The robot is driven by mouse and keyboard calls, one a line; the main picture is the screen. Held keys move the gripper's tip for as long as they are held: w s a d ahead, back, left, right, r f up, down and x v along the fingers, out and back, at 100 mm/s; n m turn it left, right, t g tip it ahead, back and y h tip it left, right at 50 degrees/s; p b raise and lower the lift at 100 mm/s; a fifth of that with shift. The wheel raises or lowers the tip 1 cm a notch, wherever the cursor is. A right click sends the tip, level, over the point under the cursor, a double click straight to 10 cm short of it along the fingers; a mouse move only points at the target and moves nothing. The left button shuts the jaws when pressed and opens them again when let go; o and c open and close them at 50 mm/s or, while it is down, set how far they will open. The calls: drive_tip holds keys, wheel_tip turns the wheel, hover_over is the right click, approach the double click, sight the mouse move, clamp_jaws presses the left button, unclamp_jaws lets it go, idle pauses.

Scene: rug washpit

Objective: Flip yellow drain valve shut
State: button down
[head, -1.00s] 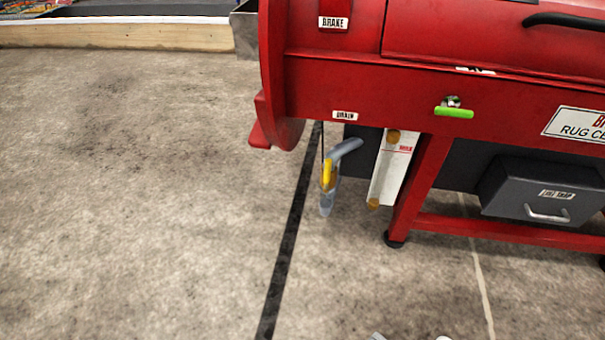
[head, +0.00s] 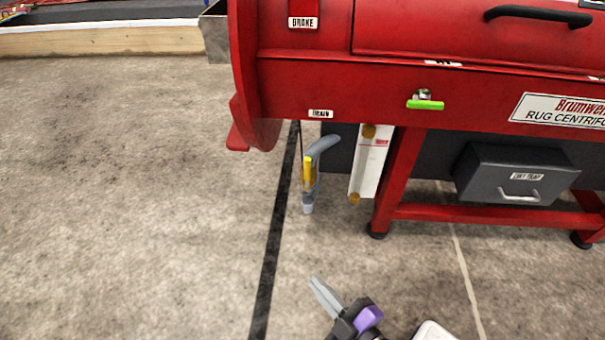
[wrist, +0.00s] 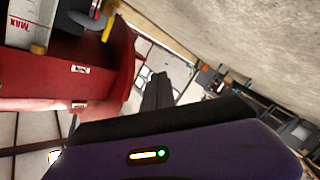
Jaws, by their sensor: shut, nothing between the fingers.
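The yellow drain valve handle (head: 308,172) is on a grey drain pipe (head: 322,147) that hangs below the red machine, under the DRAIN label (head: 320,114). The handle points up and down, along the downward part of the pipe. My gripper (head: 316,284) is low in the head view, in front of and below the valve and apart from it. Its fingers are shut and empty. In the wrist view the yellow handle (wrist: 109,26) shows at the top left, and my gripper (wrist: 158,84) is near the middle.
The red rug centrifuge (head: 290,85) has a green-handled lever (head: 426,105), a white gauge strip (head: 371,163) right of the drain, a red leg (head: 398,180) and a grey lint trap drawer (head: 515,175). The floor left of the drain is clear.

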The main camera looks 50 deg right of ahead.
sight(307, 174)
drive_tip(key=w+d+n+h, duration=0.3)
drive_tip(key=w+d+n, duration=0.4)
drive_tip(key=w+d, duration=0.7)
drive_tip(key=w+f+p, duration=0.1)
drive_tip(key=w, duration=0.3)
drive_tip(key=shift+w+d+n+t+h, duration=0.25)
drive_tip(key=shift+d+n+t+h, duration=0.05)
drive_tip(key=shift+d, duration=0.1)
drive_tip(key=b+x, duration=0.5)
drive_tip(key=x, duration=0.5)
drive_tip(key=shift+s+d+r+p, duration=0.1)
drive_tip(key=shift+s+d+p, duration=1.25)
drive_tip(key=shift+p, duration=1.7)
